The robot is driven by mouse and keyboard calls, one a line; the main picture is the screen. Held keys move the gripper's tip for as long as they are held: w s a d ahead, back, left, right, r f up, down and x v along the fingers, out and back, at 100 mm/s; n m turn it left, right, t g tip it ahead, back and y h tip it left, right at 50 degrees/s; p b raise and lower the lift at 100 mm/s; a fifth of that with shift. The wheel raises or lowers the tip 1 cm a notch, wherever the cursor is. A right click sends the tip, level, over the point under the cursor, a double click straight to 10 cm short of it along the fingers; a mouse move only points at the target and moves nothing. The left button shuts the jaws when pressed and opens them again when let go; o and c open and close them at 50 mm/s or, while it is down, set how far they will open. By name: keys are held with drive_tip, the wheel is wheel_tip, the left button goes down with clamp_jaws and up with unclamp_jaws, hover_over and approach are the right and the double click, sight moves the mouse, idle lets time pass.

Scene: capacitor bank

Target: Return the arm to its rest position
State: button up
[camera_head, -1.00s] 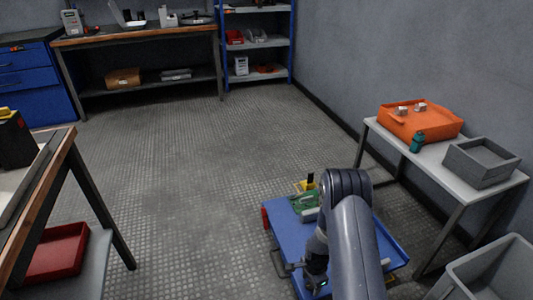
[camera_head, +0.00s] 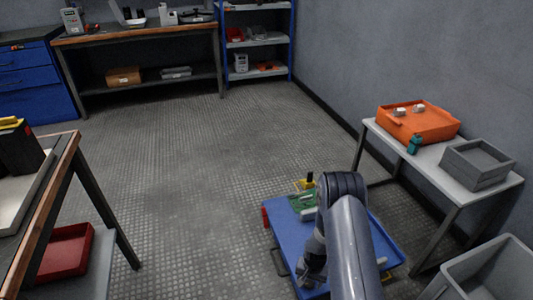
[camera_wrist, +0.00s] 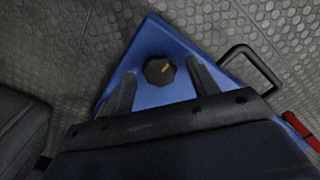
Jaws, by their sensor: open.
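My arm reaches down over a blue cart (camera_head: 284,232) in the head view. My gripper's fingers are not clearly visible there, because the arm hides them. In the wrist view my gripper (camera_wrist: 162,68) is open, with its two dark fingers spread apart and nothing held between them.
A green board (camera_head: 301,202) and a yellow item (camera_head: 305,184) are at the cart's far end. A side table (camera_head: 447,172) with an orange tray (camera_head: 432,125) and grey bin (camera_head: 478,165) stands right. A grey crate (camera_head: 486,272) is at lower right. Open floor (camera_head: 190,170) lies left.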

drive_tip(key=n+p, duration=0.2)
drive_tip(key=n, duration=0.1)
drive_tip(key=shift+r+n, duration=0.1)
drive_tip(key=shift+n, duration=0.3)
drive_tip(key=n+p, duration=0.2)
drive_tip(key=n, duration=0.1)
drive_tip(key=shift+n+p, duration=0.3)
drive_tip(key=shift+p, duration=0.05)
drive_tip(key=shift+r+p, duration=0.35)
drive_tip(key=shift+r, duration=1.05)
